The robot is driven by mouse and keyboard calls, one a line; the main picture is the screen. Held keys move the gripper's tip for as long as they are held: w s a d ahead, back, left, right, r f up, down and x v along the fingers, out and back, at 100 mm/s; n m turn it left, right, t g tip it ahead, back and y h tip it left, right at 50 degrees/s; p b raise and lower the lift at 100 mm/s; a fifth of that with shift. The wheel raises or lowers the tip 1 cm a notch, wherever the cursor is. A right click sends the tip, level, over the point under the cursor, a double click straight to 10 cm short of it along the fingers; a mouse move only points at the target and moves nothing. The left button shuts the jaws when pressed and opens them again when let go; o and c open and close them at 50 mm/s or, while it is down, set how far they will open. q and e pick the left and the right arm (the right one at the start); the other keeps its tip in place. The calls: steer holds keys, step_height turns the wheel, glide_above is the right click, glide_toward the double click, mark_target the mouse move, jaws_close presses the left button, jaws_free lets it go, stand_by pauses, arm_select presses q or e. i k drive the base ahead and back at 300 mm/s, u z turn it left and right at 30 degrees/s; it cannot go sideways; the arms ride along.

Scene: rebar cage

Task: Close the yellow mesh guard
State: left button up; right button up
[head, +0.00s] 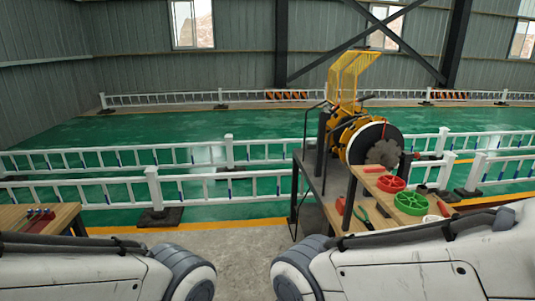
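The yellow mesh guard (351,76) stands raised and tilted above a yellow machine with a large dark wheel (376,143). The machine is on a dark metal table right of centre in the head view. The guard is well apart from my arms. My two white arms show only as links along the bottom edge, left and right. Neither gripper is in the picture, so their fingers cannot be seen.
A wooden bench (372,183) at the right holds a red reel (391,184), a green reel (411,203) and pliers (363,217). Another wooden table (62,214) is at the left. White railings (229,151) cross the green floor. Grey floor between the tables is clear.

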mark_target(356, 47)
steer(key=z, duration=0.1)
steer(key=i, duration=2.15)
steer(key=u, duration=0.75)
steer(key=i, duration=1.35)
steer(key=z, duration=0.4)
